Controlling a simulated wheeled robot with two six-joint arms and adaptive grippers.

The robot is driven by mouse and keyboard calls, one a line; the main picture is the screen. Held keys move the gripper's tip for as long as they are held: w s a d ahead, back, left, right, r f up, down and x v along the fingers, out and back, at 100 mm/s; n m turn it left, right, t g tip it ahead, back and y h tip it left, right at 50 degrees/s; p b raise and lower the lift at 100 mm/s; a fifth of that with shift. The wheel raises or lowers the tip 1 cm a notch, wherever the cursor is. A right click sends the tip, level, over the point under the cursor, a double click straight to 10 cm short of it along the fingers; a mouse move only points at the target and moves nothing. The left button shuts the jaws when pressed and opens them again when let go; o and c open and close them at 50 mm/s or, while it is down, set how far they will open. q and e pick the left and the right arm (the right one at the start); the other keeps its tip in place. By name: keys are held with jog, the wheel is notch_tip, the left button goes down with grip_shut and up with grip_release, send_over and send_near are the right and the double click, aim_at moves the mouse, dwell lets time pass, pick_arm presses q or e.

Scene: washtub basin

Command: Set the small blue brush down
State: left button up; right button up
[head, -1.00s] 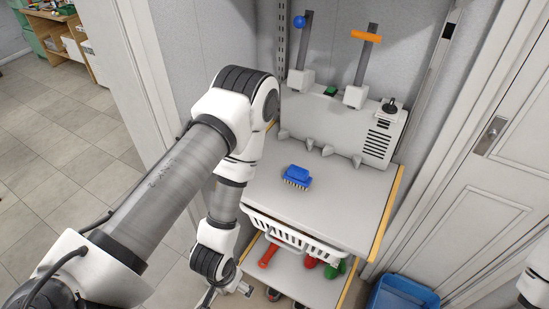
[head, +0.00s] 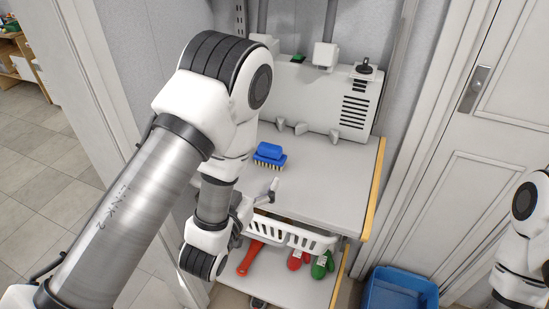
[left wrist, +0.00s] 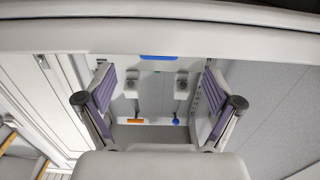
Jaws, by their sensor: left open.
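The small blue brush (head: 269,155) rests bristles down on the grey top shelf (head: 325,180), toward its left side, apart from my gripper. In the left wrist view, a blue strip just past the shelf edge looks like the same brush (left wrist: 158,57). My left gripper (head: 262,198) is at the front edge of the shelf, nearer to me than the brush, partly hidden by its own wrist. The left wrist view shows its two fingers (left wrist: 160,92) spread wide with nothing between them. My right gripper is out of view.
A grey panel unit (head: 325,95) stands behind the brush. A white basket (head: 290,232) hangs under the front edge, above a lower shelf with red and green items. A blue bin (head: 398,290) is on the floor at right. The right side of the top shelf is clear.

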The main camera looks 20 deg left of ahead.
aim_at(268, 154)
pick_arm(q)
jog(key=shift+w+d+f+b, duration=0.1)
jog(key=shift+w+b, duration=0.05)
jog(key=shift+w, duration=0.3)
jog(key=shift+w+d+f+b, duration=0.1)
jog(key=shift+w+b, duration=0.05)
jog(key=shift+w, duration=0.25)
jog(key=shift+w+r+b, duration=0.3)
jog(key=shift+w+b, duration=0.3)
jog(key=shift+b, duration=0.45)
jog(key=shift+w+r+t+p, duration=0.3)
jog(key=shift+w+r+p, duration=0.25)
jog(key=shift+w, duration=0.3)
jog(key=w, duration=0.4)
jog(key=shift+f, duration=0.3)
jog(key=shift+s+r, duration=0.1)
jog(key=shift+s, duration=0.1)
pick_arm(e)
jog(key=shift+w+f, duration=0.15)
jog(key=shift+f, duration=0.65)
pick_arm(q)
jog(key=c, duration=1.4)
jog(key=shift+w, duration=0.1)
